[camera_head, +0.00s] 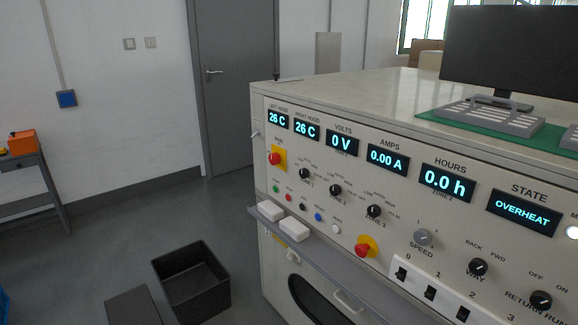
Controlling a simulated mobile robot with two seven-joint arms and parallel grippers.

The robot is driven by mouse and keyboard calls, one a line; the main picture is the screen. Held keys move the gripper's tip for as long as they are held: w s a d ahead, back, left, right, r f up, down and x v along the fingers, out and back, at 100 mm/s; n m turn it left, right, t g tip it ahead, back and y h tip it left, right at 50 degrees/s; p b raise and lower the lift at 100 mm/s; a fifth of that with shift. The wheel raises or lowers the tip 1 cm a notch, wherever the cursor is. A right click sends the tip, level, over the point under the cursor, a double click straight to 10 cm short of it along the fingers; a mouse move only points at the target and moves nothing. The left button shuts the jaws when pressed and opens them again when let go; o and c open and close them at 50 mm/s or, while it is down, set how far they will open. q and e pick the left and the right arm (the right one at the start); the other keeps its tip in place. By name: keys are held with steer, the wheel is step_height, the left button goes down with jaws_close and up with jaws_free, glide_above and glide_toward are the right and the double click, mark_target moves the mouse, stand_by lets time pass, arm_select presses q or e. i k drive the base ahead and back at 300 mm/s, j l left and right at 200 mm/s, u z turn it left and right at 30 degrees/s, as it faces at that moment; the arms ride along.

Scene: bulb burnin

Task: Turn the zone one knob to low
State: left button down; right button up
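The control panel (400,225) is the slanted front of a large beige machine on the right. Three small black knobs sit in a row below the displays: a left one (304,173), a middle one (335,190) and a right one (374,211). Their labels, some with LOW, are too small to read fully, so I cannot tell for sure which is zone one or its exact setting. The state display (524,211) reads OVERHEAT. The volts display (342,142) reads 0 V and the amps display (388,159) 0.00 A. Neither gripper shows.
Red buttons on yellow plates sit at the panel's upper left (275,158) and lower middle (365,248). Two white blocks (270,211) (295,229) rest on the narrow ledge. A black open bin (190,295) stands on the floor left. A monitor (512,50) stands on top.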

mark_target(305, 173)
steer(key=i+j+z, duration=0.1)
steer(key=i+j, duration=0.7)
